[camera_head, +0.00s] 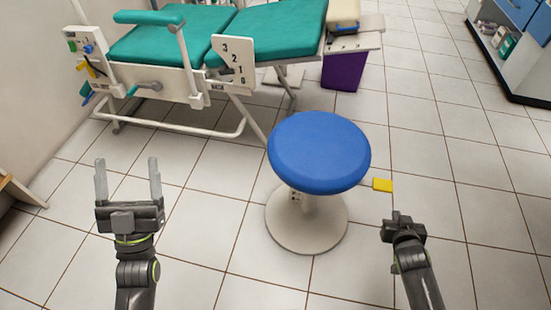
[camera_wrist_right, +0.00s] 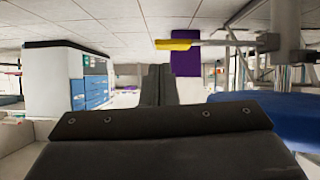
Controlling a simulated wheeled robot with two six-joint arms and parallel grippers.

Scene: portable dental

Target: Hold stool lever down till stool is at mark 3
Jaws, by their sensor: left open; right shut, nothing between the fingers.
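The stool has a round blue seat (camera_head: 320,150) on a white column over a round white base (camera_head: 306,225). A small dark-marked label (camera_head: 295,196) shows on the column, too small to read. The yellow lever tip (camera_head: 382,185) sticks out right of the seat. In the right wrist view, which looks upside down, the yellow lever (camera_wrist_right: 173,44) joins the stool's column. My right gripper (camera_wrist_right: 155,72) is shut and empty, apart from the lever, on its near side. My left gripper (camera_head: 127,168) is open and empty, well left of the stool.
A green dental chair (camera_head: 160,42) stands behind, with a plate marked 3, 2, 1, 0 (camera_head: 233,62). A purple bin (camera_head: 344,70) stands behind the stool. A cabinet with blue drawers (camera_wrist_right: 92,80) is at the far right of the head view. Tiled floor around the stool is clear.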

